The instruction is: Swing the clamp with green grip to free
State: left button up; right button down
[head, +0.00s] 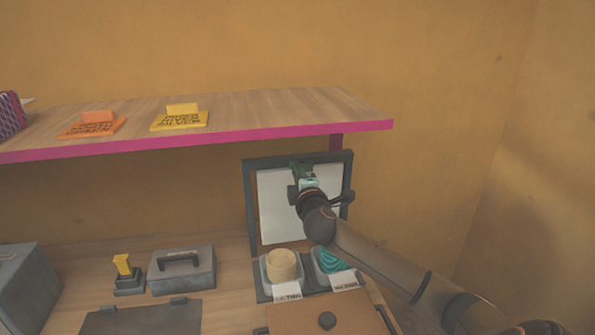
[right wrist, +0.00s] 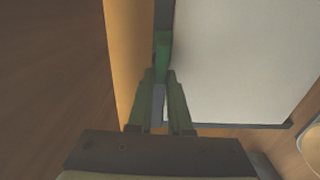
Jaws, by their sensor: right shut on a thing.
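The clamp's green grip (right wrist: 162,52) shows in the right wrist view, at the edge of a white sheet (right wrist: 235,60). My right gripper (right wrist: 160,80) is shut on this grip, with one finger on each side. In the head view my right gripper (head: 307,174) is in front of the upper part of the upright dark frame (head: 249,200) that holds the white sheet (head: 277,210). My wrist and fingers hide most of the clamp there, so its exact angle cannot be told. My left gripper is in neither view.
A shelf with a pink edge (head: 200,142) runs above, left of the frame, carrying an orange stamp block (head: 95,122) and a yellow one (head: 180,118). Below are a grey handled box (head: 182,272), a yellow-handled stamp (head: 123,266) and a dark tray (head: 262,291) with cups.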

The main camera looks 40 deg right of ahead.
dwell(0.5)
jog(key=c, duration=0.8)
grip_release()
jog(key=shift+c, duration=0.2)
jog(key=b+v, duration=0.2)
jog(key=v, duration=1)
jog(key=shift+s, duration=0.25)
jog(key=shift+a, duration=0.1)
